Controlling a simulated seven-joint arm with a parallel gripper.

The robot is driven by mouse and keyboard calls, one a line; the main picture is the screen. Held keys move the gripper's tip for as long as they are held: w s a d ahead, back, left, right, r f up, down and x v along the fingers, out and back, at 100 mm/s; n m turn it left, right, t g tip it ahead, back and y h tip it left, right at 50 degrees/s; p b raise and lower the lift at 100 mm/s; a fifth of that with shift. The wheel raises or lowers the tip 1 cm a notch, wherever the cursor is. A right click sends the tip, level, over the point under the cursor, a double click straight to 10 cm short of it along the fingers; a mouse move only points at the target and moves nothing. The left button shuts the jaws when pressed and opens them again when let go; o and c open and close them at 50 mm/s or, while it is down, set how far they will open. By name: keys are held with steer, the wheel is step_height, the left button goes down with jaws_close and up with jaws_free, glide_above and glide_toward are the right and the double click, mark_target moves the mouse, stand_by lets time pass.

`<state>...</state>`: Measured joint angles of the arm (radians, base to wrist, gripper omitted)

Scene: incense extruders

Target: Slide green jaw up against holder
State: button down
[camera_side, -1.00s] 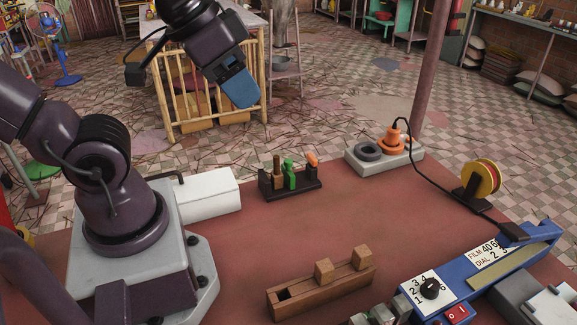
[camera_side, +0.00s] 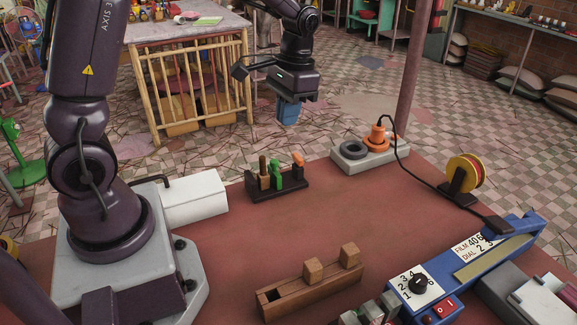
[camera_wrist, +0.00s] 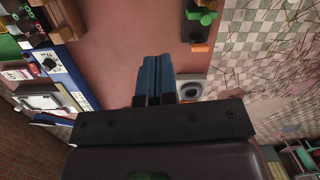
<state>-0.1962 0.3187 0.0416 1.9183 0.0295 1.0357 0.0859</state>
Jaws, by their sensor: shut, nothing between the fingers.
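The green jaw (camera_side: 276,178) stands upright on a small black rack at the back of the red-brown table, close beside a brown wooden piece (camera_side: 264,175). I cannot tell whether the two touch. To its right, across a gap, a black upright with an orange top (camera_side: 298,160) stands at the rack's end. Which part is the holder is not clear. My gripper (camera_side: 288,112) is shut and empty, its blue fingers pointing down, above and beyond the rack. In the wrist view, the closed fingers (camera_wrist: 153,80) show, with the green jaw (camera_wrist: 203,17) at the top right.
A grey base (camera_side: 362,157) with a dark ring and an orange cabled part stands right of the rack. A wooden trough (camera_side: 310,295) with two blocks lies in front. A blue machine (camera_side: 465,270) and a yellow-red spool (camera_side: 468,174) are at right. The table's middle is clear.

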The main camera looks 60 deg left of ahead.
mark_target(277, 175)
steer(key=w+a+f+m+g, duration=0.2)
steer(key=w+a+f+g, duration=0.1)
steer(key=w+a+f, duration=0.5)
steer(key=x, duration=0.3)
steer(key=d+x, duration=0.1)
steer(key=x, duration=0.7)
steer(key=shift+s+d+f, duration=0.1)
steer(key=shift+s+d, duration=0.1)
steer(key=shift+s, duration=1.2)
